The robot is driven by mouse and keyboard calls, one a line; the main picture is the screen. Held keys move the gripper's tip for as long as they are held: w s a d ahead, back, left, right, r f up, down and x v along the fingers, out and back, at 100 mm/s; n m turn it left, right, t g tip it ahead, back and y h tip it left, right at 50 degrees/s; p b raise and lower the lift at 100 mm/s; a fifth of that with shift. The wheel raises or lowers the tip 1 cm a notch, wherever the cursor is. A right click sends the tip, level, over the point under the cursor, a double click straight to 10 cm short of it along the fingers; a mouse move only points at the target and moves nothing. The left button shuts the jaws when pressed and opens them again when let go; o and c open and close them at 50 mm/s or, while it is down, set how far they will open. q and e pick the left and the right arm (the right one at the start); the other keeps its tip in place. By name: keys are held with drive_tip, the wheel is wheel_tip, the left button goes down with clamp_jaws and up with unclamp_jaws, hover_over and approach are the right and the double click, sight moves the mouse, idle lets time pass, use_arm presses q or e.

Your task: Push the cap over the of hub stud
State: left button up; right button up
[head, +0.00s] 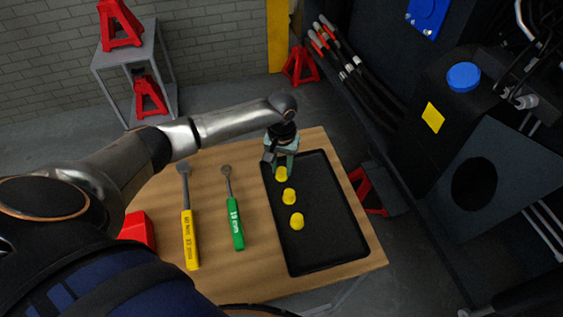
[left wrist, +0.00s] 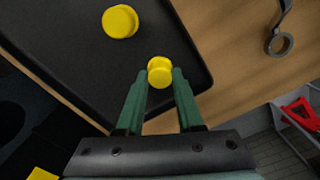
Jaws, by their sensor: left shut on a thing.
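Three yellow caps are at the left side of the black tray in the head view. My left gripper (head: 282,168) reaches down over the tray's far left corner and is shut on the far yellow cap (head: 281,175). In the left wrist view this held cap (left wrist: 160,69) sits between the green fingertips. The middle cap (head: 289,196) and the near cap (head: 297,221) stand free on the tray. One free cap (left wrist: 120,21) also shows in the left wrist view. I cannot pick out the hub stud. My right gripper is not in view.
The black tray (head: 325,205) lies on a wooden table (head: 262,267). A green-handled wrench (head: 235,224), a yellow-handled tool (head: 189,238) and a red object (head: 138,229) lie to its left. The dark chassis (head: 430,120) stands at the right. The tray's right part is clear.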

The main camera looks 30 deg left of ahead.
sight(282, 170)
use_arm(q)
drive_tip(key=shift+c, duration=0.7)
wheel_tip(282, 170, up, 2)
drive_tip(key=p, duration=0.3)
drive_tip(key=shift+r, duration=2)
